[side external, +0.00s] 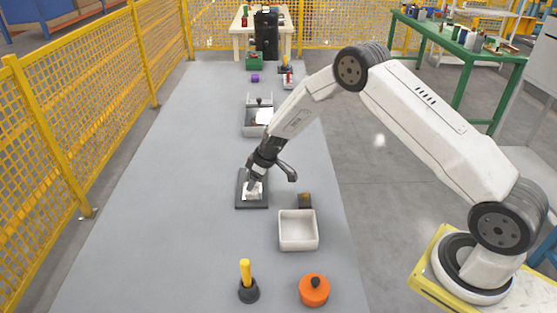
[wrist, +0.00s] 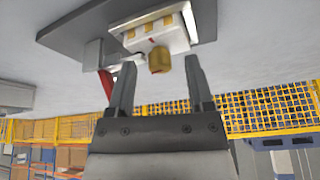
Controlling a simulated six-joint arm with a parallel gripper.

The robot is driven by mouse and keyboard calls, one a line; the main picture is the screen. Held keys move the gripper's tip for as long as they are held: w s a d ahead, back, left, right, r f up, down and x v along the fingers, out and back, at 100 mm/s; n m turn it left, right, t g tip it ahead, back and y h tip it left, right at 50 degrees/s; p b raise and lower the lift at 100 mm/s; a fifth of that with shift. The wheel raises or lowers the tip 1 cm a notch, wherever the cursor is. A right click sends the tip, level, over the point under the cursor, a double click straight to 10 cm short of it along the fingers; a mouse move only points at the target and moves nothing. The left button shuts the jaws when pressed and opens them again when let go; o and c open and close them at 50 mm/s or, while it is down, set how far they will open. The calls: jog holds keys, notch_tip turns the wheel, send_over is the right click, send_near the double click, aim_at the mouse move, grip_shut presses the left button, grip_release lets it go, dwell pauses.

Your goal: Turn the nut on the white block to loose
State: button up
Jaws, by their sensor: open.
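The white block (wrist: 158,34) stands on a dark grey plate (wrist: 85,35), which also shows in the side view (side external: 240,204). A brass nut (wrist: 159,60) sticks out of the block towards my gripper. A small red mark is on the block beside the nut. My gripper (wrist: 160,63) is open, with one finger on each side of the nut and visible gaps between. In the side view my gripper (side external: 254,184) is over the block (side external: 253,195) and partly hides it; the nut cannot be made out there.
A red-handled part (wrist: 106,85) is close to the left finger. An empty white tray (side external: 298,230) and a small brown-topped block (side external: 305,200) are just right of the plate. A yellow peg (side external: 245,272) and an orange pot (side external: 314,291) are nearer. The left table side is clear.

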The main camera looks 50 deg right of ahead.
jog(key=shift+r, duration=0.1)
jog(key=v, duration=0.7)
jog(key=shift+s+r, duration=0.15)
jog(key=shift+r, duration=0.1)
jog(key=shift+m, duration=0.3)
dwell(0.3)
jog(key=shift+s+a+m+h, duration=0.1)
jog(key=shift+a+m+h, duration=0.55)
jog(key=shift+m, duration=1.05)
jog(key=shift+a+m+h, duration=0.45)
jog(key=shift+m+h, duration=0.3)
jog(key=shift+m, duration=0.95)
jog(key=shift+s+a+m+h, duration=0.1)
jog(key=shift+a+m+h, duration=0.55)
jog(key=shift+m, duration=1.05)
jog(key=shift+w+d+f, duration=0.1)
jog(key=shift+f, duration=0.05)
jog(key=shift+x, duration=3.75)
